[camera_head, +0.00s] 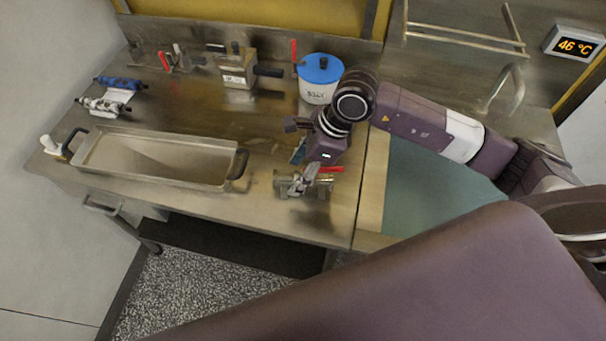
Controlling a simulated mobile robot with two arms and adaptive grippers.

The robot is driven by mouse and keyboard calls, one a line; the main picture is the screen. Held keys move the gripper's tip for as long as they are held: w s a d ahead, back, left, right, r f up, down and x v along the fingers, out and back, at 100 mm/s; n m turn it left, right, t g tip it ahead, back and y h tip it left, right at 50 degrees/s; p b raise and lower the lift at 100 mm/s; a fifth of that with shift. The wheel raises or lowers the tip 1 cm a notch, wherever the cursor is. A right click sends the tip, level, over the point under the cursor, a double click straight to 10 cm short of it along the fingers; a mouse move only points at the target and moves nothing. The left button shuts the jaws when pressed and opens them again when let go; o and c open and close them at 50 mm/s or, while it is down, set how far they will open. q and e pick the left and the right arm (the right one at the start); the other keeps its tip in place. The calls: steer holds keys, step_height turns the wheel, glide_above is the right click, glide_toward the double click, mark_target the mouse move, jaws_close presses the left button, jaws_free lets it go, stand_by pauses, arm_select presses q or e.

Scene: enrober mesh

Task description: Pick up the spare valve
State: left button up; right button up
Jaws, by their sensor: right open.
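My right gripper (299,185) points down over a small metal fixture with red handles (318,191) at the front right of the steel table. The gripper is open; its fingers overlap the fixture, and contact cannot be told. I cannot tell for sure which thing is the spare valve. One metal block with a label and black side grips (237,76) stands upright at the back middle, apart from my gripper. Anything between my fingers is too small to make out. My left gripper is out of view.
A long shallow metal tray (160,135) with black handles lies front left. A white pot with a blue lid (317,90) stands behind my wrist. Blue and white rollers (112,96) and a red-handled clamp (172,62) sit back left. The table middle is clear.

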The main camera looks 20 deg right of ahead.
steer(key=shift+x, duration=0.85)
steer(key=shift+c, duration=0.6)
steer(key=shift+r, duration=0.1)
jaws_close()
